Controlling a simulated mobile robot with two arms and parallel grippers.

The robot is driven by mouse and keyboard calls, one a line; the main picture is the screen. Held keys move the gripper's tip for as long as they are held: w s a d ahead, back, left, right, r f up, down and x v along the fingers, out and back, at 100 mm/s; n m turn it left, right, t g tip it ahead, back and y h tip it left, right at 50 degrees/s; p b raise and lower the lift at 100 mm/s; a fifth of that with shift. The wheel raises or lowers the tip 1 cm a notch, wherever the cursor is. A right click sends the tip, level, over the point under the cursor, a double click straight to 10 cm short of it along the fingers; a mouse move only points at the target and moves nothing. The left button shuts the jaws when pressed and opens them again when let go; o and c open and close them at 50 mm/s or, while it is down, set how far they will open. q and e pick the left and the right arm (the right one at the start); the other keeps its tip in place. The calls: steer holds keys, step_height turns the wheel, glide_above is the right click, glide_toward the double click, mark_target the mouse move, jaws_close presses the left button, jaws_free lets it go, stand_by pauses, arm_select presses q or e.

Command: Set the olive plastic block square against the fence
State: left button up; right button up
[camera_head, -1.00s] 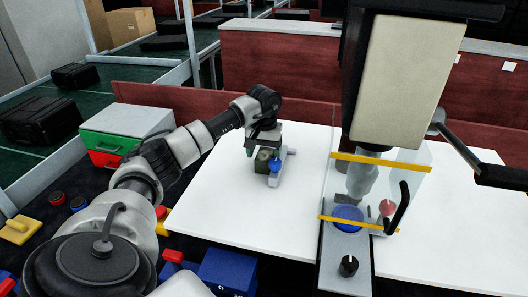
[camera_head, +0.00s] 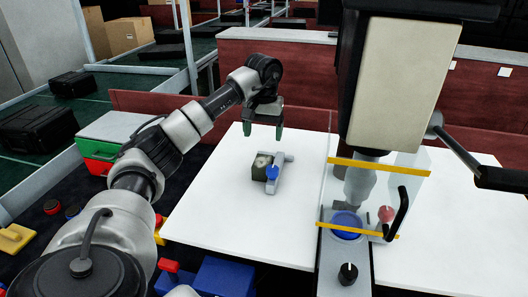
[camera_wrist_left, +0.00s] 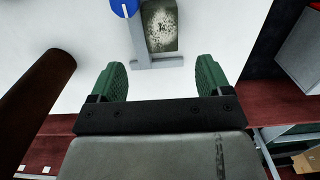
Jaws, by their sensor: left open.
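The olive block (camera_head: 259,170) lies on the white table, in the inner corner of the grey L-shaped fence (camera_head: 272,186), which carries a blue knob (camera_head: 272,173). In the left wrist view the block (camera_wrist_left: 160,28) has a speckled pale top, and its sides run about parallel to the fence (camera_wrist_left: 158,63). It looks close against both arms of the fence; I cannot tell if it touches fully. My left gripper (camera_head: 263,130) is open and empty, above and behind the block. Its green fingers (camera_wrist_left: 160,78) also show in the left wrist view, apart from the block. My right gripper is out of view.
A press-like machine with a lever (camera_head: 455,148) and a blue round pad (camera_head: 347,224) stands to the right. A green-and-red drawer box (camera_head: 105,140) is at the left. The white table (camera_head: 220,215) is clear around the fence.

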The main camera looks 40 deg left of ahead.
arm_select(q)
step_height(320, 180, up, 3)
steer(key=shift+r, duration=0.15)
steer(key=shift+a, duration=0.1)
stand_by(0.6)
